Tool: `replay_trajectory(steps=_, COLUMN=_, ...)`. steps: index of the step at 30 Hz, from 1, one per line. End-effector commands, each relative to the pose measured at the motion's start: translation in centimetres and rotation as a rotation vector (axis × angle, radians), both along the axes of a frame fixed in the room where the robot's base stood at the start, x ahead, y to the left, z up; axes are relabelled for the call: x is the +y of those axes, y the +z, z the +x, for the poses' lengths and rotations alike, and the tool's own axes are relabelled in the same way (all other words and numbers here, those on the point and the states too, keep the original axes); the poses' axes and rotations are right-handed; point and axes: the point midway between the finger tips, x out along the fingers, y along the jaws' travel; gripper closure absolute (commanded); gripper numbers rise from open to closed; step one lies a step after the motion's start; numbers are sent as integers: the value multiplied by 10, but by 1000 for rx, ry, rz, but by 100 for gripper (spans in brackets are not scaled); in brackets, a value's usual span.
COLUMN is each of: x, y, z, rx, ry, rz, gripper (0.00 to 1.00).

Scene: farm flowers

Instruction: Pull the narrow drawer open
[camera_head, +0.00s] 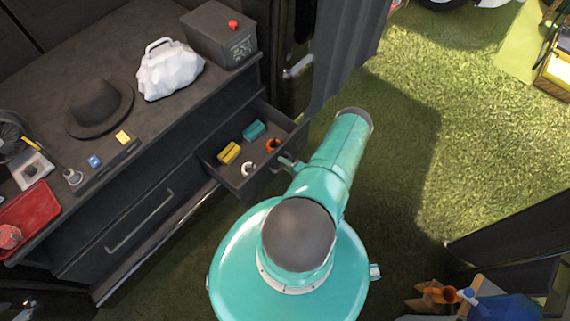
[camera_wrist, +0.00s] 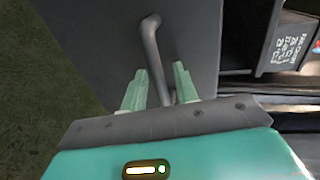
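The narrow drawer (camera_head: 228,181) stands pulled out from the right end of the dark cabinet. Inside it lie a yellow block, a teal block, an orange ring and a white ring. My gripper (camera_head: 288,163) is at the drawer's front, partly hidden by my teal arm. In the wrist view, the dark bar handle (camera_wrist: 152,48) runs down between the two pale green fingers of my gripper (camera_wrist: 160,78). The fingers are apart, with a small gap visible beside the bar. The drawer's front panel (camera_wrist: 95,40) fills the area behind them.
The cabinet top (camera_head: 150,125) holds a dark hat (camera_head: 98,105), a white faceted bag (camera_head: 168,70), a dark box (camera_head: 220,38) and a red tray (camera_head: 28,215). A wide drawer (camera_head: 130,225) is below. Open grass (camera_head: 480,120) lies to the right.

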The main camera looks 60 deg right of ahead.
Motion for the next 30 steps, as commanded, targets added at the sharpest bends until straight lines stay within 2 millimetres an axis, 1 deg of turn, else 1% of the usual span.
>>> replay_trajectory(steps=5, x=0, y=0, z=-2, rx=0, ry=-1, rz=0, gripper=70)
replay_trajectory(steps=8, x=0, y=1, z=-9, rx=1, ry=-1, rz=0, gripper=70)
replay_trajectory(steps=10, x=1, y=3, z=-17, rx=1, ry=-1, rz=0, gripper=70)
replay_trajectory(steps=14, x=3, y=8, z=-41, rx=2, ry=-3, rz=1, gripper=70)
replay_trajectory(steps=21, x=9, y=20, z=-94, rx=2, ry=-3, rz=0, gripper=70)
replay_trajectory(steps=24, x=12, y=24, z=-112, rx=1, ry=-3, rz=0, gripper=70)
replay_trajectory(steps=27, x=13, y=26, z=-125, rx=1, ry=-2, rz=1, gripper=70)
replay_trajectory(steps=30, x=15, y=28, z=-133, rx=0, ry=-1, rz=0, gripper=70)
